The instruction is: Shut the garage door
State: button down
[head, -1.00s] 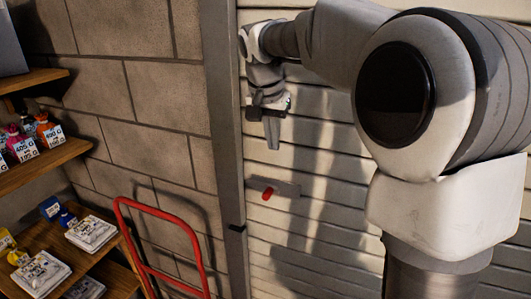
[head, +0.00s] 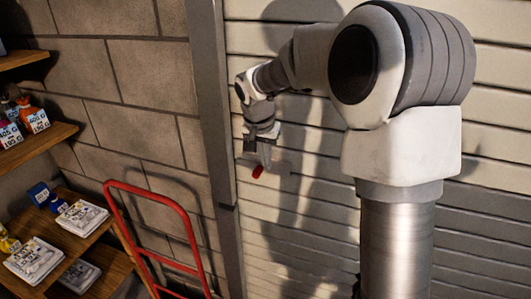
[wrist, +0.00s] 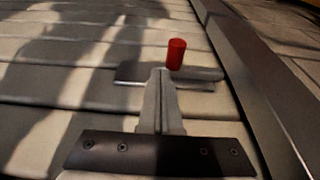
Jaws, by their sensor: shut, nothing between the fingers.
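The garage door (head: 300,215) is a pale slatted panel that fills the wall behind my arm. A small red handle (head: 258,171) sticks out of a flat plate near the door's left edge. In the wrist view the red handle (wrist: 176,54) stands on its metal plate (wrist: 200,76), just beyond my fingertips. My gripper (head: 266,164) points down in front of the door, right by the handle. In the wrist view the fingers of my gripper (wrist: 160,75) are together with nothing between them. I cannot tell whether the fingertips touch the handle or plate.
A grey vertical door post (head: 212,110) runs left of the door. A red hand truck (head: 160,230) leans at the block wall. Wooden shelves (head: 95,235) with boxes and bottles stand at the far left.

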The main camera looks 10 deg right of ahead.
notch_tip(320, 180, down, 17)
jog(key=b, duration=1.2)
jog(key=shift+b, duration=0.4)
jog(key=shift+s+f, duration=0.2)
